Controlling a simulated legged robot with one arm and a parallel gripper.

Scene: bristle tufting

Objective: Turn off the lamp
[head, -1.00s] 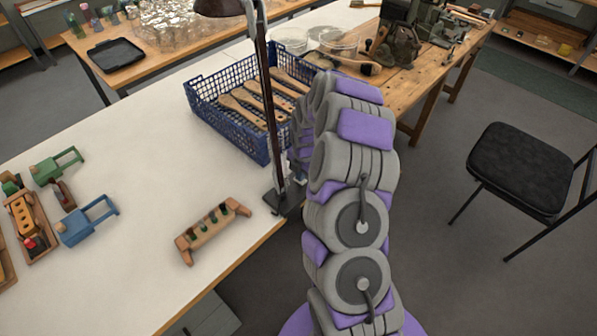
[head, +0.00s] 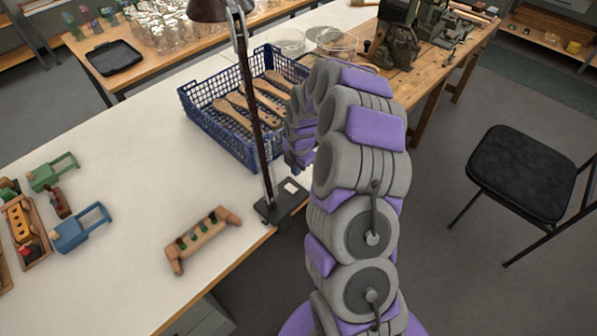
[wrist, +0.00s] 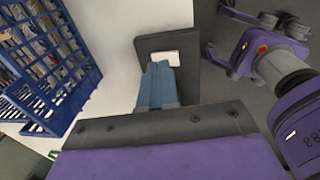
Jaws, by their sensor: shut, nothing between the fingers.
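The lamp has a dark shade (head: 207,9) at the top edge of the head view and a thin dark post (head: 256,110). Its black base (head: 271,212) stands at the table's edge, with a white switch (head: 291,187) on it. In the wrist view the base (wrist: 205,78) lies beyond my fingers, and the white switch (wrist: 163,57) shows just past their tips. My gripper (wrist: 158,68) is shut and empty, with its blue-grey fingers together, pointing at the switch. I cannot tell whether the tips touch it. The fingertips are not clear in the head view.
A blue basket (head: 226,138) of wooden brushes stands close behind the lamp post. A wooden rack (head: 203,240) lies left of the base. Small wooden toys (head: 80,228) sit farther left. A black chair (head: 523,172) stands on the floor at right.

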